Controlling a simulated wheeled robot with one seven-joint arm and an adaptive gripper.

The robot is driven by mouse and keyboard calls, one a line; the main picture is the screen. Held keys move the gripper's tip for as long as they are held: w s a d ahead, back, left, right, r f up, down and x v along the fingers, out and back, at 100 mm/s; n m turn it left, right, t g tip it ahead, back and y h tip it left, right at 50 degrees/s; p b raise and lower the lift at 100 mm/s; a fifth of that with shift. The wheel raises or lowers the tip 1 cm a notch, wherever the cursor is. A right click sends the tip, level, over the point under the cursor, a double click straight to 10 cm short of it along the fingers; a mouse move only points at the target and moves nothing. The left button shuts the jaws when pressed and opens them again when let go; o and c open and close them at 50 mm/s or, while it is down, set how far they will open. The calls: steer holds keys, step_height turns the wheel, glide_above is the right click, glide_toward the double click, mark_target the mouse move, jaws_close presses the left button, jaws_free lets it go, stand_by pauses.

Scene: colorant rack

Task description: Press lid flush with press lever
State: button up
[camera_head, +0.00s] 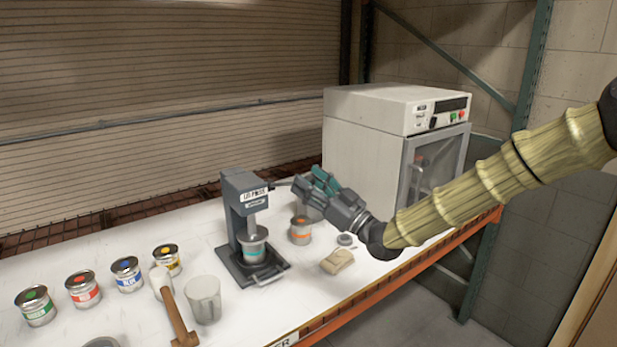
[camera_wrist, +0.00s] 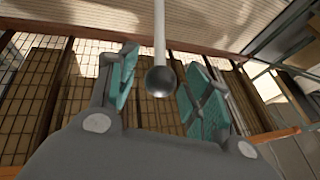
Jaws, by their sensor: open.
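The lid press (camera_head: 240,200) is a dark grey stand on the table. A can with a teal band (camera_head: 254,252) stands on its base under the ram (camera_head: 252,224). A grey lid or press plate covers the can's top; I cannot tell whether a lid sits flush. The press lever (camera_head: 281,184) sticks out to the right toward my gripper (camera_head: 308,183). In the wrist view, the lever's dark ball knob (camera_wrist: 161,81) on a pale rod lies between my two teal-padded fingers (camera_wrist: 158,85). The fingers are open, with gaps on both sides of the knob.
A can with an orange band (camera_head: 300,231), a small round lid (camera_head: 346,240) and a tan cloth or sponge (camera_head: 337,262) lie right of the press. A white oven (camera_head: 365,140) stands behind.

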steer(key=shift+w+a+r, duration=0.15)
steer(key=shift+w+a, duration=0.05)
jaws_close()
stand_by(0.3)
